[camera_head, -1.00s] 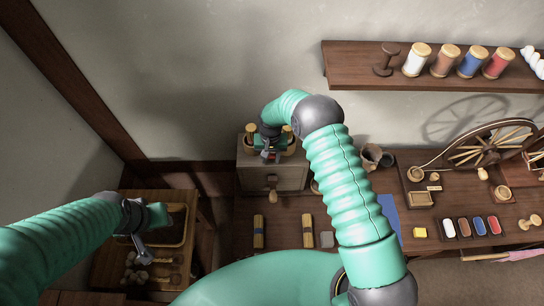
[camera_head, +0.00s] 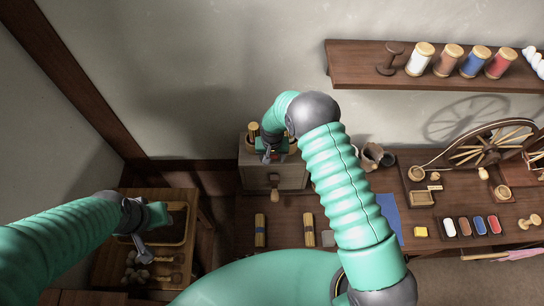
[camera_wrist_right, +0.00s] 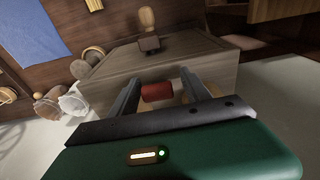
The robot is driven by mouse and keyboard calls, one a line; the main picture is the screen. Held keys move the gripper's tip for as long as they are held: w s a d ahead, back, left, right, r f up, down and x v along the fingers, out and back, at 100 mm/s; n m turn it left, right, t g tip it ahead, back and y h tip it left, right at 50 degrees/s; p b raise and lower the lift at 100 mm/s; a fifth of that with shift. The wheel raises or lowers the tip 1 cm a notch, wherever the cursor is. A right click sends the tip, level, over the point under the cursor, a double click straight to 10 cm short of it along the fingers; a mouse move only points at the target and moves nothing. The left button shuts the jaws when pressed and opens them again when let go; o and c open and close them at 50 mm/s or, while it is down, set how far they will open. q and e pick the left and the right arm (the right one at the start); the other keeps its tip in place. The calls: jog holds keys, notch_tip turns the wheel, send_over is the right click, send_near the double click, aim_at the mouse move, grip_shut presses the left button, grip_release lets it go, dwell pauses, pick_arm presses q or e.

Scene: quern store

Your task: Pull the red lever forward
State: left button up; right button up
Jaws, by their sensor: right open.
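A short red cylinder, which looks like the grip of the red lever (camera_wrist_right: 158,92), shows in the right wrist view, between the two fingers of my right gripper (camera_wrist_right: 160,82). The fingers are open, one on each side of it, with gaps visible. The lever is by the wooden box (camera_wrist_right: 110,68). In the head view my right gripper (camera_head: 274,153) is at the top of this box (camera_head: 288,177), and the red lever is hidden there. My left gripper (camera_head: 140,243) is over the small table at the left; its jaws are unclear.
A wooden knob (camera_head: 275,195) sticks out from the box front. Yellow bundles (camera_head: 260,230) lie on the bench before it. A jug (camera_head: 374,155) and a spinning wheel (camera_head: 488,150) stand to the right. A tray (camera_head: 180,225) sits on the left table.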

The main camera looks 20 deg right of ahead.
notch_tip(320, 180, up, 17)
jog(key=s+b, duration=0.1)
jog(key=b, duration=0.3)
jog(key=shift+s+a+f, duration=0.2)
jog(key=shift+s+a, duration=0.1)
jog(key=shift+s, duration=0.1)
jog(key=shift+d+b, duration=0.1)
jog(key=shift+b, duration=0.2)
